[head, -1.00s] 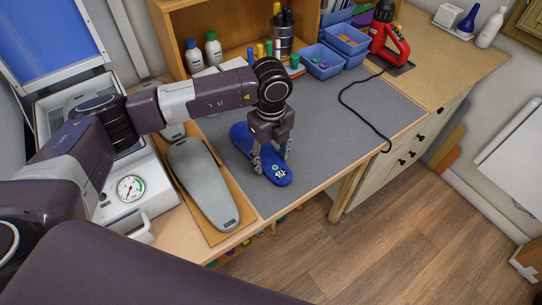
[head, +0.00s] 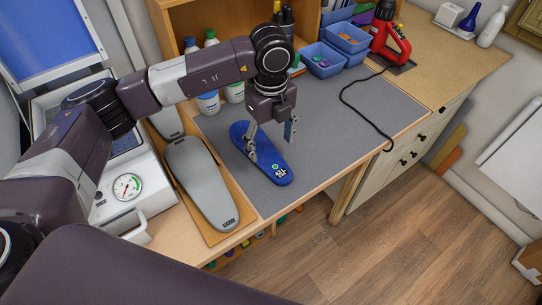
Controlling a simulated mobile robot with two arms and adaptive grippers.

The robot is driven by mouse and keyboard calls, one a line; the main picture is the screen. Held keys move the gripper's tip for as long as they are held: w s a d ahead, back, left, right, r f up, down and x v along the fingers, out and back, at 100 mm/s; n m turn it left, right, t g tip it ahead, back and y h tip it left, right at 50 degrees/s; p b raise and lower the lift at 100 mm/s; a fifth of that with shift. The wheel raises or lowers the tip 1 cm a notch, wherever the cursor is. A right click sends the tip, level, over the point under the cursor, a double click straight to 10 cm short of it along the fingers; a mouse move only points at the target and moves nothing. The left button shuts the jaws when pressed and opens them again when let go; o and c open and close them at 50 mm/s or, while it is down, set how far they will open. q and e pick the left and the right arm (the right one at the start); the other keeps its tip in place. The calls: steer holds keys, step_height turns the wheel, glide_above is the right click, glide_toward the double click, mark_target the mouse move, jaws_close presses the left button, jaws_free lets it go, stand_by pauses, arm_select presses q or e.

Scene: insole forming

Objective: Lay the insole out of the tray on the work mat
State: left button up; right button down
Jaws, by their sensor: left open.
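The blue insole (head: 278,172) lies flat on the grey work mat (head: 345,135), near the mat's left front part. My left gripper (head: 271,148) is open just above the insole. One finger shows over the insole and the other over the bare mat to its right. Nothing is held between the fingers. I see no tray that I can name for certain. My right gripper is not in view.
Grey foot forms on a wooden board (head: 205,185) lie left of the mat, beside a white machine with a gauge (head: 127,187). Blue bins (head: 322,60), a red heat tool (head: 388,42) and a black cord (head: 365,115) are behind and right.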

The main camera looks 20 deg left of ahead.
arm_select(q)
step_height(320, 180, up, 6)
steer(key=b, duration=0.1)
steer(key=shift+r, duration=0.25)
